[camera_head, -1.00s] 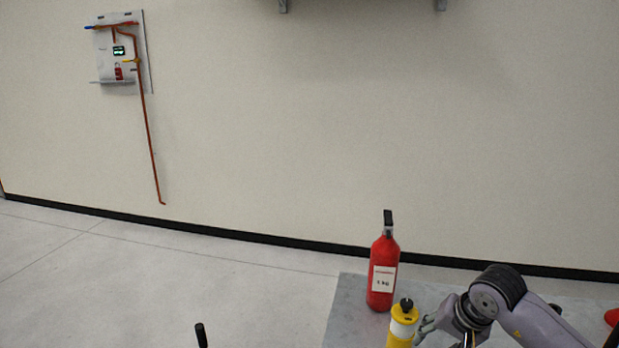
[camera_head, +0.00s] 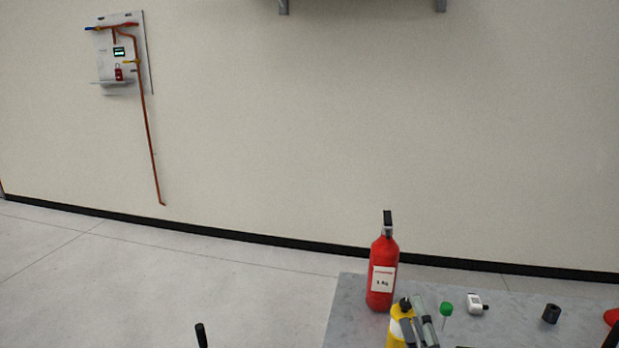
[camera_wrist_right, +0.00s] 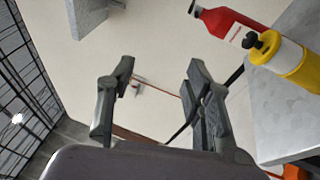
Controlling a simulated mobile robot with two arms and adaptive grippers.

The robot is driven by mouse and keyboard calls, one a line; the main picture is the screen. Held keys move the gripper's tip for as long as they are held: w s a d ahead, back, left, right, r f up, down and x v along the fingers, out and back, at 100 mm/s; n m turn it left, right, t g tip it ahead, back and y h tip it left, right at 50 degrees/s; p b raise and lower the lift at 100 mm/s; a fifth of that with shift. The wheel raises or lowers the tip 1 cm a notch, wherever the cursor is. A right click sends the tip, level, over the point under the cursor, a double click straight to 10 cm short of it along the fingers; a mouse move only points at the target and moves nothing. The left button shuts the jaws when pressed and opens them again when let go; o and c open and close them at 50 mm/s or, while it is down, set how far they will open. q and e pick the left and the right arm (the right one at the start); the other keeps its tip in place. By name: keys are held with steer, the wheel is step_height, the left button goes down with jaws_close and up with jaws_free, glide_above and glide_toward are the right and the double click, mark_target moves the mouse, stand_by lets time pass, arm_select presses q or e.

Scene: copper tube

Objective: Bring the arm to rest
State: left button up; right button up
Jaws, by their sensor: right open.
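My right gripper (camera_head: 418,324) shows at the bottom of the head view, in front of the table's near part, with its grey fingers beside the yellow cylinder (camera_head: 396,336). In the right wrist view the gripper (camera_wrist_right: 160,78) has its two fingers wide apart with nothing between them. Most of the right arm is out of the head view. My left gripper is not in view.
A red extinguisher (camera_head: 381,275) stands on the grey table (camera_head: 350,300) beside the yellow cylinder. A green-capped item (camera_head: 446,309), a white device (camera_head: 475,302) and a black cylinder (camera_head: 551,314) are to the right. A copper tube (camera_head: 150,140) hangs from a wall panel (camera_head: 110,75).

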steer(key=s+d+f+m+g+h, duration=0.2)
steer(key=s+d+f+m+g, duration=0.15)
steer(key=s+f+m, duration=0.35)
steer(key=s+d+f+m+g+h, duration=0.2)
steer(key=f+m+g, duration=0.3)
steer(key=f, duration=0.4)
steer(key=s+a+f+m+g+y, duration=0.1)
steer(key=s+a+f+m+g, duration=0.25)
steer(key=s, duration=0.55)
steer(key=s+f+m+g+y, duration=0.25)
steer(key=s+f+g, duration=0.25)
steer(key=s+f, duration=0.25)
step_height(320, 180, down, 25)
steer(key=s+g, duration=0.1)
steer(key=s, duration=0.1)
steer(key=s+d+f+g, duration=0.1)
steer(key=s+d+f, duration=0.2)
steer(key=s+f, duration=1.3)
steer(key=shift+s+h, duration=0.4)
steer(key=shift+h, duration=0.05)
